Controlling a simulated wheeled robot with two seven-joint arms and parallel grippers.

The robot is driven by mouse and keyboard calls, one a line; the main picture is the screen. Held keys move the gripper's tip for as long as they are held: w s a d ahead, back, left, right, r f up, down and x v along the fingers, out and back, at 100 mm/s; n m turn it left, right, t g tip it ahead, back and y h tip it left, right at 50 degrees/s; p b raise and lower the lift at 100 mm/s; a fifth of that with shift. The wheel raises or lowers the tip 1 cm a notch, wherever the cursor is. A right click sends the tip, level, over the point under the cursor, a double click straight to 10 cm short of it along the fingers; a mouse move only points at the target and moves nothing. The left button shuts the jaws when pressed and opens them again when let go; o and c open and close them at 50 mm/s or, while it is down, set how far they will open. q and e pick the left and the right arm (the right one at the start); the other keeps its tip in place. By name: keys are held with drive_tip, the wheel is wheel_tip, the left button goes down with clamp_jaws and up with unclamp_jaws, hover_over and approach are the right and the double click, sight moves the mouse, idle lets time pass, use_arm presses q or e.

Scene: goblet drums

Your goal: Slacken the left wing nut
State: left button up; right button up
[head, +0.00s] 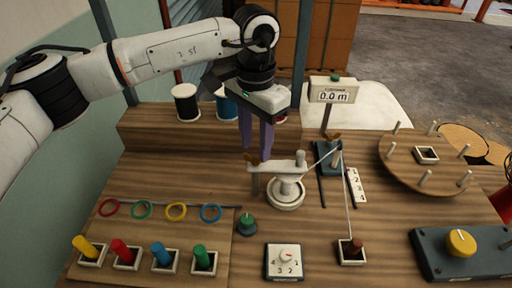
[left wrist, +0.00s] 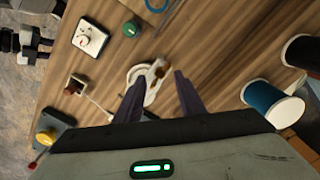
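The left wing nut (head: 252,159) is a small brown-orange piece on the left end of the light bar of the white pulley fitting (head: 286,194). That bar also shows between my fingers in the left wrist view (left wrist: 148,78). My left gripper (head: 255,150) points down with its two purple fingers apart and empty. Its tips appear just above or around the left wing nut; the exact height is hard to tell. A second brown wing nut (head: 333,136) sits on the blue block to the right. A black and white part at the left wrist view's upper left may be my right gripper (left wrist: 38,38); its fingers are unclear.
A readout sign (head: 332,94) stands behind the fittings. Thread spools (head: 186,103) stand on the raised ledge at the back left. A cord runs to a brown peg (head: 351,249). A green knob (head: 247,223), a numbered dial (head: 285,261) and coloured pegs occupy the front.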

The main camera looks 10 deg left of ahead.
sight(255, 159)
use_arm(q)
wheel_tip(255, 159, down, 2)
drive_tip(key=shift+f, duration=0.6)
use_arm(e)
drive_tip(key=shift+w+r, duration=0.5)
drive_tip(key=shift+r, duration=0.05)
use_arm(q)
drive_tip(key=shift+c, duration=0.5)
clamp_jaws()
use_arm(e)
drive_tip(key=shift+s+f, duration=0.15)
drive_tip(key=shift+f, duration=0.05)
